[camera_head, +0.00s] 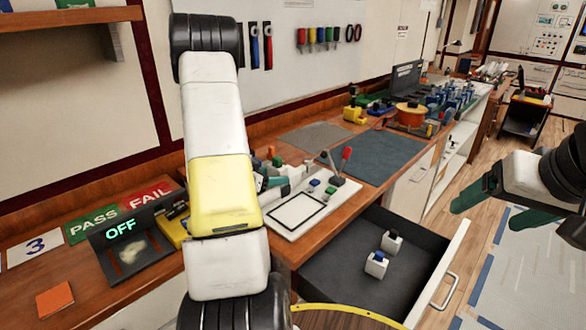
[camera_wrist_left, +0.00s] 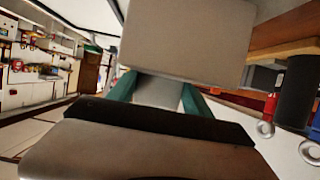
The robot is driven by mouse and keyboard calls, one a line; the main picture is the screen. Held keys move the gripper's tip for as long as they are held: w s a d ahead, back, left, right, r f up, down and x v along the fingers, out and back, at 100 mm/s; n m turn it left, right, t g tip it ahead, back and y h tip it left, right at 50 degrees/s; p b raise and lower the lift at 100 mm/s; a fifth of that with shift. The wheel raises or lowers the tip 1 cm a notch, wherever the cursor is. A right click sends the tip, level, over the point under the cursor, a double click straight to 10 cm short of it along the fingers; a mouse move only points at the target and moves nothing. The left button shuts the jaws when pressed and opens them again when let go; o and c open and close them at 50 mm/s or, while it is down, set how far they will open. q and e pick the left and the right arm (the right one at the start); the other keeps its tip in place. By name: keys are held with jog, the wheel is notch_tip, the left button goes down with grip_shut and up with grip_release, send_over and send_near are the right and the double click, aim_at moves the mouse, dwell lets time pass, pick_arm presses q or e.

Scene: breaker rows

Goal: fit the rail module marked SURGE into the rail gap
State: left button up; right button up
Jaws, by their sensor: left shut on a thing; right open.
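My left gripper (camera_wrist_left: 160,98) has its teal fingers shut on a plain pale grey block (camera_wrist_left: 188,38), which fills the top middle of the left wrist view. No marking shows on its visible face, so I cannot tell whether it reads SURGE. In the head view my left arm hides most of this gripper and the block. My right gripper (camera_head: 497,207) is open and empty at the right, over the floor. A white panel (camera_head: 322,218) on the bench has a black outlined rectangle and several small green-, blue- and dark-topped parts. I cannot make out the rail gap.
An open drawer (camera_head: 345,292) below the bench holds two white blocks, one blue-topped (camera_head: 376,264) and one dark-topped (camera_head: 391,241). A dark OFF unit (camera_head: 128,240) and PASS and FAIL signs stand at left. A dark mat (camera_head: 378,158) lies clear.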

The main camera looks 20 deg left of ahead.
pick_arm(q)
jog(key=shift+f, duration=0.1)
jog(key=o, duration=1.5)
jog(key=shift+o, duration=0.2)
jog(key=v, duration=0.7)
jog(key=shift+s+a, duration=0.15)
jog(key=shift+s, duration=0.2)
